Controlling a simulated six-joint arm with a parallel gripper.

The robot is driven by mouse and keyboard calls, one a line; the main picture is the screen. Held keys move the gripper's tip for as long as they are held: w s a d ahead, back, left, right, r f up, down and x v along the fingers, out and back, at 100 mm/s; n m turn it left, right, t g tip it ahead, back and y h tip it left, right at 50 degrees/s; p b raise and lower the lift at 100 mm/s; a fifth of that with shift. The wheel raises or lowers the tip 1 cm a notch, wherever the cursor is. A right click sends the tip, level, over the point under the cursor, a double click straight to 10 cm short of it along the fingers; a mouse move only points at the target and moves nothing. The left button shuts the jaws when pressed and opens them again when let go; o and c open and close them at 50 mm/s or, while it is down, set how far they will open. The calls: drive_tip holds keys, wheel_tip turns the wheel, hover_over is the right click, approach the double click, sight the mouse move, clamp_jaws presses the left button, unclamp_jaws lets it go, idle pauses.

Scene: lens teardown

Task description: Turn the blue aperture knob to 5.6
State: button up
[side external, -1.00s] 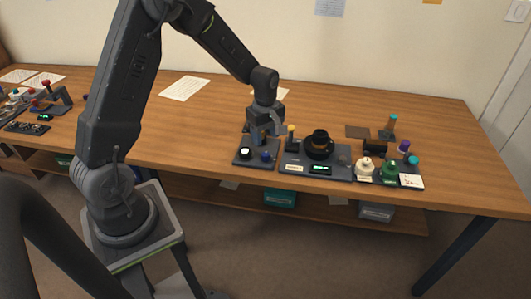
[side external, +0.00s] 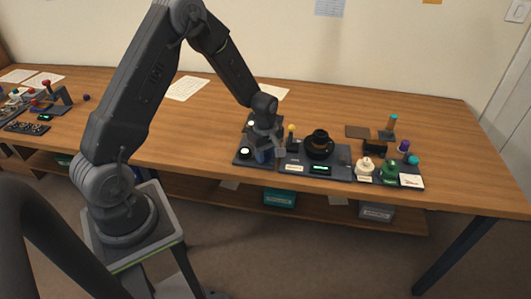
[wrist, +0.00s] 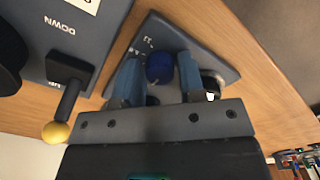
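The blue aperture knob (wrist: 159,67) is on a dark grey plate (wrist: 215,60), with small white scale marks on its far side. The marks are too small to read surely, so I cannot tell the setting. My gripper (wrist: 160,62) is pointed down at the plate, with one blue finger on each side of the knob. Thin gaps seem to show between the fingers and the knob, so it looks open around it. In the side view my gripper (side external: 265,156) is low over the plate (side external: 243,162) and hides the knob.
A yellow-tipped lever (wrist: 62,118) stands close beside my gripper in the wrist view. A white round button (side external: 245,153) is on the same plate. The black lens (side external: 319,145) stands on the neighbouring panel (side external: 340,172), with several small bottles further right.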

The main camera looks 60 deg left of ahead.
drive_tip(key=c, duration=0.6)
drive_tip(key=shift+o, duration=0.2)
drive_tip(key=shift+m, duration=0.3)
drive_tip(key=m, duration=0.3)
drive_tip(key=shift+m, duration=0.3)
drive_tip(key=m, duration=0.3)
drive_tip(key=shift+m, duration=0.3)
drive_tip(key=m, duration=0.4)
drive_tip(key=shift+m, duration=2)
